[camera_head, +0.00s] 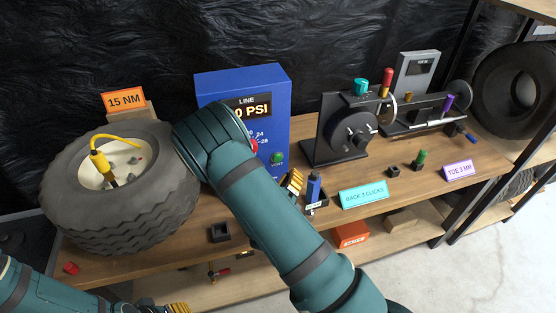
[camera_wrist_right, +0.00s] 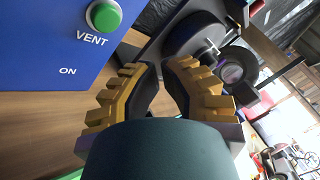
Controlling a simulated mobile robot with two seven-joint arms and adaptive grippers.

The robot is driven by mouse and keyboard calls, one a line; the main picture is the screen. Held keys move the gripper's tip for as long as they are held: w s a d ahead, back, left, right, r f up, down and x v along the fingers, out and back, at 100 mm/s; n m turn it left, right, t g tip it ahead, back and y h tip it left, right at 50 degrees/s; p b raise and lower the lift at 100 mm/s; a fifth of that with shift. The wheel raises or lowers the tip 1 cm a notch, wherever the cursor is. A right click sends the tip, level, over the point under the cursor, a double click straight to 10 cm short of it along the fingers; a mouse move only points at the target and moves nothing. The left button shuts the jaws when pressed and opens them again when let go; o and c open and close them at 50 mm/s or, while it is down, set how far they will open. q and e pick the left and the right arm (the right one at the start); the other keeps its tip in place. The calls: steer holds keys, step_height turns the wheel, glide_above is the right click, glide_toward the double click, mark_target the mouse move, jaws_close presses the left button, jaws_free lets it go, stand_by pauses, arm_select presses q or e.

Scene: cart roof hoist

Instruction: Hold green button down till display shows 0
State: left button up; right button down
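The blue line unit (camera_head: 215,88) stands at the back of the bench. Its display (camera_head: 252,107) shows "0 PSI"; my right arm passes close to its left end, so a digit there may be hidden. The green button (camera_head: 278,158) is on its front, and in the right wrist view it shows as a green dome (camera_wrist_right: 105,14) above the word VENT. My right gripper (camera_head: 293,182) is just below and right of the button, apart from it. In the wrist view its fingertips (camera_wrist_right: 160,66) are close together and empty. My left gripper (camera_head: 165,307) shows only partly at the bottom edge.
A red button (camera_head: 254,146) is partly behind my right arm. A tyre (camera_head: 125,215) fills the bench's left side. A blue-handled piece (camera_head: 313,188) stands right beside my right gripper. A black dial fixture (camera_head: 345,130) and cards are further right.

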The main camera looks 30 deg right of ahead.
mark_target(278, 158)
steer(key=shift+w+d, duration=0.2)
steer(key=shift+w, duration=0.65)
steer(key=shift+w+d, duration=0.25)
steer(key=shift+w, duration=0.55)
steer(key=shift+w+d, duration=0.2)
steer(key=shift+w, duration=0.65)
steer(key=shift+w, duration=0.15)
steer(key=shift+w, duration=0.3)
steer(key=shift+w+d+p, duration=0.15)
steer(key=shift+w+p, duration=0.2)
steer(key=shift+w, duration=0.05)
stand_by(1.1)
steer(key=shift+s, duration=0.15)
stand_by(0.7)
steer(key=shift+s+a+p, duration=0.2)
steer(key=shift+s+p, duration=0.15)
steer(key=shift+s, duration=0.35)
steer(key=shift+s, duration=0.1)
